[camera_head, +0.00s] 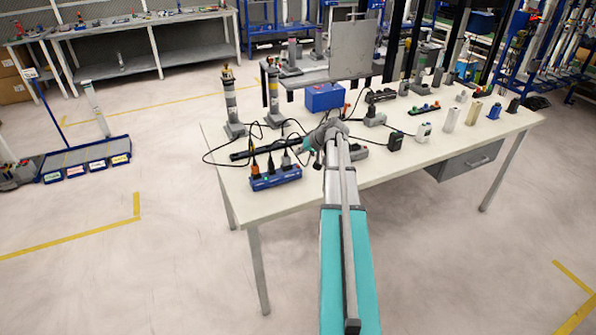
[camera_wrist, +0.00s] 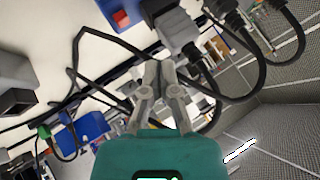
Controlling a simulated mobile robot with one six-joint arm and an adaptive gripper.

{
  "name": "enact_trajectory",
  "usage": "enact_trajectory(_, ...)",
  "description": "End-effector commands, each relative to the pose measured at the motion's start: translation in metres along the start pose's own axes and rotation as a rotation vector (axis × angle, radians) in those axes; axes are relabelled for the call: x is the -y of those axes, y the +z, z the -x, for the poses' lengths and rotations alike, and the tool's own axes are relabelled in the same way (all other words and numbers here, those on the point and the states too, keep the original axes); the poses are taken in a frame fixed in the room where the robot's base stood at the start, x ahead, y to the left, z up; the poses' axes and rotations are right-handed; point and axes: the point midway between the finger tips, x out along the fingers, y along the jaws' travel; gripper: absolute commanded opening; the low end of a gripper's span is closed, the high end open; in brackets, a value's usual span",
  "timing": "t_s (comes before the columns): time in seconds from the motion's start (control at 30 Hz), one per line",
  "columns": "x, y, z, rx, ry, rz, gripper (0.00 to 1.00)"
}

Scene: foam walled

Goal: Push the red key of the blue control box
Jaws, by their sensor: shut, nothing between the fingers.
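The blue control box (camera_head: 276,180) is a low block near the front left edge of the white table, with several plugs standing in it. In the wrist view a corner of the box (camera_wrist: 110,8) shows at the top edge, with the red key (camera_wrist: 122,18) on it. A grey plug (camera_wrist: 180,38) stands right of the key. My gripper (camera_wrist: 161,68) is shut and empty, its tips below the red key in the picture and apart from it. In the head view my gripper (camera_head: 304,148) is small, above the table behind the box. The key is not clear there.
Black cables (camera_head: 215,155) loop over the table around the box. A larger blue box (camera_head: 324,97) stands farther back. Grey posts (camera_head: 232,105) stand at the left. Several small devices (camera_head: 450,120) line the table's right side.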

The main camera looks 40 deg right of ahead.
Motion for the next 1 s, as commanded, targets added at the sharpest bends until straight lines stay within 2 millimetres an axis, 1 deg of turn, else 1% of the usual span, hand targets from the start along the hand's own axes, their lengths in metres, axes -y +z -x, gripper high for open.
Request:
enact_trajectory(0.03, -0.004, 0.005, -0.006, 0.0, 0.0, 0.0, 0.0)
enact_trajectory(0.1, -0.007, 0.007, -0.01, 0.0, 0.0, 0.0, 0.0)
enact_trajectory(0.4, -0.015, 0.016, -0.022, 0.001, 0.0, 0.001, 0.0)
enact_trajectory(1.0, -0.015, 0.017, -0.024, 0.001, -0.001, 0.001, 0.0)
